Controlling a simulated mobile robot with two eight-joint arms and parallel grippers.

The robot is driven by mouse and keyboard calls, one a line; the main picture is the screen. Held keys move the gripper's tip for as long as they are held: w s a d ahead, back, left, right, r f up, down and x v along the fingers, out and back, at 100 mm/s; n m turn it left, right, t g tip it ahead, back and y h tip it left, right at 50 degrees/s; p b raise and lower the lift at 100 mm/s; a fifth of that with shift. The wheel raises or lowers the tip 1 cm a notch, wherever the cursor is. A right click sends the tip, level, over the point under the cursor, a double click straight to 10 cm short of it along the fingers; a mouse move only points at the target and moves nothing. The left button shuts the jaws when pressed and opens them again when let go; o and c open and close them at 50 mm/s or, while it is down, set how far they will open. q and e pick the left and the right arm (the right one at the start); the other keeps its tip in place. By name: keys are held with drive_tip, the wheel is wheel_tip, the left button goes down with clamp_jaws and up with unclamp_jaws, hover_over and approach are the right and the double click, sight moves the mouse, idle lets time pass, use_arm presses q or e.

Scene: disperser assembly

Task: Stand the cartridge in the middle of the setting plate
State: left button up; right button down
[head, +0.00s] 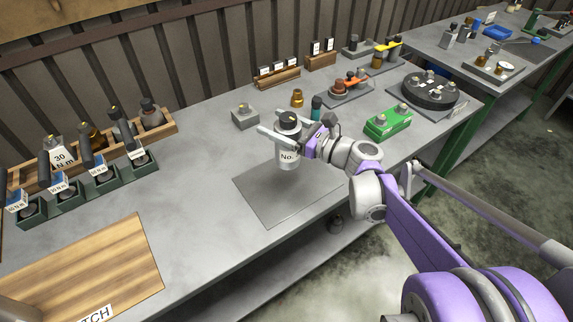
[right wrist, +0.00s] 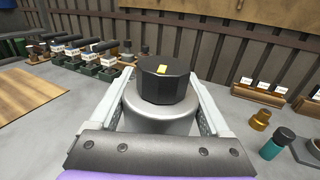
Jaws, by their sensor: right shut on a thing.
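The cartridge (head: 288,156) is a pale grey cylinder with a black cap and a white label reading "No.". My right gripper (head: 276,127) is shut around its upper part and holds it upright. In the right wrist view the cartridge (right wrist: 160,112) sits between the two fingers, its black cap above them. The setting plate (head: 272,205) is a flat dark grey square on the bench. The cartridge's lower end shows over the plate's back part; I cannot tell whether it touches. My left gripper is not in view.
A grey block (head: 245,117), a brass part (head: 297,97) and a teal bottle (head: 316,108) stand behind the cartridge. A green box (head: 388,123) is to the right. A wooden board (head: 95,270) lies front left. The bench between board and plate is clear.

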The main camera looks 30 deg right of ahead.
sight(298, 159)
drive_tip(key=shift+a+f+b, duration=0.1)
drive_tip(key=shift+f+b, duration=0.75)
drive_tip(key=shift+f, duration=3.35)
drive_tip(key=shift+f, duration=0.15)
unclamp_jaws()
drive_tip(key=shift+s, duration=0.2)
drive_tip(key=v, duration=1.1)
drive_tip(key=shift+s+d, duration=0.25)
drive_tip(key=shift+s, duration=0.05)
